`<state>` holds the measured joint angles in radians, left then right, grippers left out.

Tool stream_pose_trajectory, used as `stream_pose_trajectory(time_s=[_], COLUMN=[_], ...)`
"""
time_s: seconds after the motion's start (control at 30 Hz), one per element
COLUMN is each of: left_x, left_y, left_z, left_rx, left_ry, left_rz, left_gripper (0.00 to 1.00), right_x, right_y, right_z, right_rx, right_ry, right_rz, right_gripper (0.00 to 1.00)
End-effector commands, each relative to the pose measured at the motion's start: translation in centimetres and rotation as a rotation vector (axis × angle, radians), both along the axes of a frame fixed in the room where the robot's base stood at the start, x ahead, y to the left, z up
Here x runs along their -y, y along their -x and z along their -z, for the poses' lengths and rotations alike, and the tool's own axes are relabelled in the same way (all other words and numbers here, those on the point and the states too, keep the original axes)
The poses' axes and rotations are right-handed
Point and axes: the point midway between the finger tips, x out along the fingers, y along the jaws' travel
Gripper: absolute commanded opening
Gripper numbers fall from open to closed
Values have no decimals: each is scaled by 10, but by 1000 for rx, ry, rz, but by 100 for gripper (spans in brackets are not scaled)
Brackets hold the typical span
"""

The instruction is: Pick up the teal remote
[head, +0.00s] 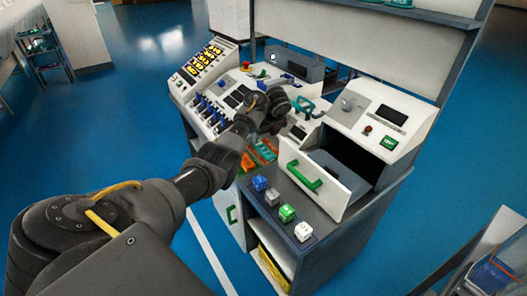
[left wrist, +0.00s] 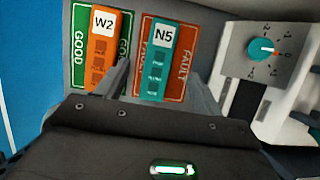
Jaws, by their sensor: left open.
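The teal remote (left wrist: 157,68), labelled N5, lies on the red-orange FAULT card (left wrist: 185,52) in the left wrist view. My left gripper (left wrist: 158,74) is open, with one finger on each side of the remote's lower part in the picture. I cannot tell whether the fingers touch it. My right gripper is not in view.
An orange remote labelled W2 (left wrist: 101,52) lies on the green GOOD card (left wrist: 77,40) close by. A dial box (left wrist: 270,60) stands to the right. An open drawer with a green handle (head: 304,176) and several small coloured blocks (head: 287,213) are at the bench front.

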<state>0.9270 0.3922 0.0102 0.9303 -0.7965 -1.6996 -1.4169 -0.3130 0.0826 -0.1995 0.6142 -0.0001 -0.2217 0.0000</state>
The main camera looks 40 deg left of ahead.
Motion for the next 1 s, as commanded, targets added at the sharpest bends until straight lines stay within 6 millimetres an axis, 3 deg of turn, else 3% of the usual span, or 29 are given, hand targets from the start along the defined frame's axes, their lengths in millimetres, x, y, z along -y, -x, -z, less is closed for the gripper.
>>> stream_pose_trajectory(time_s=[0.1, 0.3, 0.7, 1.0], left_x=[-5, -6, -22, -23], left_y=[-1, -3, -6, -7], left_z=[12, 16, 62, 64], left_rx=[-1, 0, -1, 1], left_ry=[-1, -1, 0, -1], left_rz=[1, 0, -1, 0], left_gripper=[67, 67, 67, 65], right_x=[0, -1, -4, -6], right_y=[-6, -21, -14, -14], right_z=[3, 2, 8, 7], right_rx=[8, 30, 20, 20], right_ry=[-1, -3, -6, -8], right_rz=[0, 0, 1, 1], right_gripper=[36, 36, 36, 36])
